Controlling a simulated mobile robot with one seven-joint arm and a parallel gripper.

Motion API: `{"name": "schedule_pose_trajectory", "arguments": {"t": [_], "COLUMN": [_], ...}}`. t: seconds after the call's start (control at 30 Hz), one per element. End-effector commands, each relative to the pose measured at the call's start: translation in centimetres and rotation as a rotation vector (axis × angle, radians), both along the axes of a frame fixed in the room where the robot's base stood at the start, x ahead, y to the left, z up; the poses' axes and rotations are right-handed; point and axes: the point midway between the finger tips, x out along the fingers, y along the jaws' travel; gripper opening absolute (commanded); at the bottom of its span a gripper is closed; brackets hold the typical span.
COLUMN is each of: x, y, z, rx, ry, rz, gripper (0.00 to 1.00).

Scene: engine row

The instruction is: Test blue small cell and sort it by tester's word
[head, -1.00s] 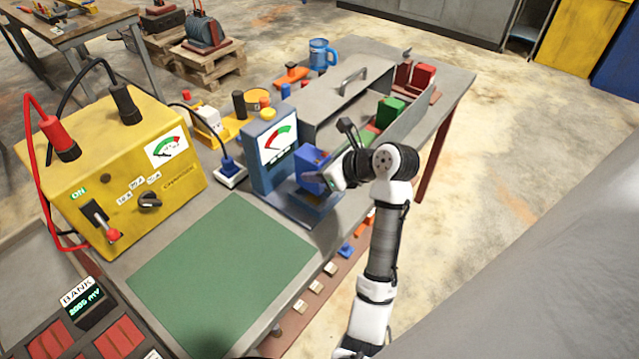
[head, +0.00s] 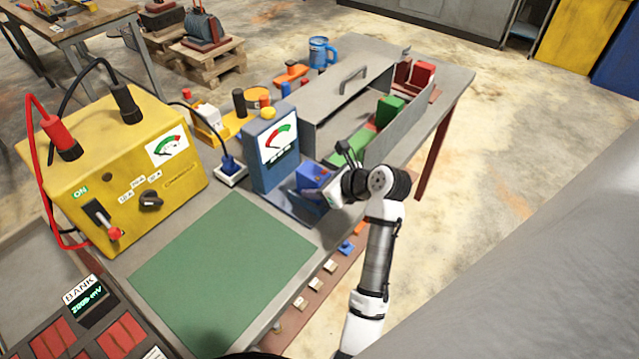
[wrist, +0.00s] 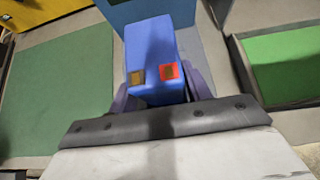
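The blue small cell (wrist: 152,48) stands between my gripper's fingers in the wrist view, its brass and red-edged terminals facing the camera. It also shows in the head view (head: 313,176), beside the tester's front. My gripper (wrist: 160,88) is shut on it; the fingers are partly hidden behind the cell. The blue tester (head: 265,175) has a dial with red and green bands. Its small dark word window is too small to read. I cannot tell whether the cell touches the tester's base.
A grey divided rack (head: 330,130) behind my gripper holds green (head: 389,109) and red (head: 424,73) blocks. A green mat (head: 220,270) lies clear in front of the tester. A yellow charger (head: 110,180) with cables stands left. Small labelled pieces line the bench's front edge.

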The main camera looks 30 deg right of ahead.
Motion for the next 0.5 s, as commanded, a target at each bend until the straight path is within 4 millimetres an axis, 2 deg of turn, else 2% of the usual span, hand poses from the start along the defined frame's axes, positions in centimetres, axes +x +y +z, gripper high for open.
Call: {"name": "schedule_pose_trajectory", "arguments": {"t": [0.03,0.1,0.5], "x": [-0.01,-0.01,-0.49], "y": [-0.02,-0.02,-0.27], "z": [0.03,0.03,0.57], "rx": [0.000,0.000,-0.001], "ry": [0.000,0.000,-0.001], "rz": [0.000,0.000,-0.003], "gripper": [0.56,0.64,0.64]}}
